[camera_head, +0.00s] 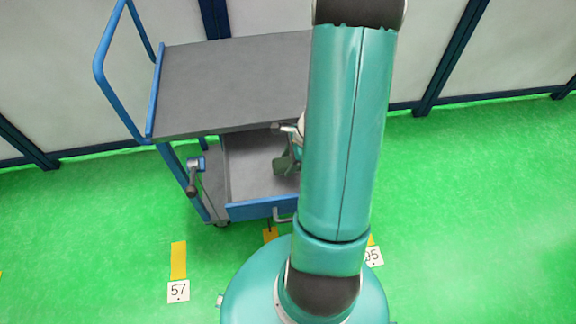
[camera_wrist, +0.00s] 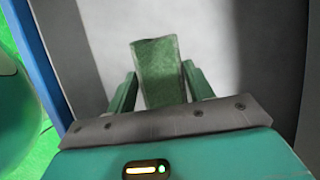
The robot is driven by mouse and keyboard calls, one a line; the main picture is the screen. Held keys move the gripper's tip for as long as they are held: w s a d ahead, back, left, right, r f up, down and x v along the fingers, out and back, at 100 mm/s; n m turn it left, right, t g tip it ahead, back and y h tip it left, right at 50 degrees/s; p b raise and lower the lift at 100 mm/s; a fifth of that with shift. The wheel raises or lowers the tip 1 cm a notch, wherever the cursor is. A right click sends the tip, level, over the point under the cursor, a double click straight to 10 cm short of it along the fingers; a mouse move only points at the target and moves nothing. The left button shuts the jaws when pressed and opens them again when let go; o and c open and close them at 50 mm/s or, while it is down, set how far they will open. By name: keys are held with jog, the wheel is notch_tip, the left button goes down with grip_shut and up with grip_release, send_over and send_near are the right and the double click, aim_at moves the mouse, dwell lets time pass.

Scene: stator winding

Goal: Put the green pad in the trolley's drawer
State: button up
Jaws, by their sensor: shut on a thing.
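The green pad (camera_wrist: 157,62) stands up between the two green fingers of my gripper (camera_wrist: 159,76) in the wrist view. My gripper is shut on it. In the head view the pad (camera_head: 283,166) shows as a small dark green shape over the trolley's open drawer (camera_head: 242,165). The drawer's grey inside lies behind the pad in the wrist view, with its blue front (camera_wrist: 38,62) along the left. I cannot tell whether the pad touches the drawer's bottom. My arm hides the drawer's right part and most of my gripper in the head view.
The trolley's grey top (camera_head: 230,85) overhangs the back of the drawer. A blue push handle (camera_head: 104,62) rises at its left, and a tool with a dark grip (camera_head: 193,178) sits at its left side. Green floor (camera_head: 470,200) is clear to the right.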

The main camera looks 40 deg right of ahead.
jog(key=shift+w+f, duration=0.15)
jog(key=shift+f, duration=1.6)
jog(key=shift+f, duration=0.15)
jog(key=o, duration=0.9)
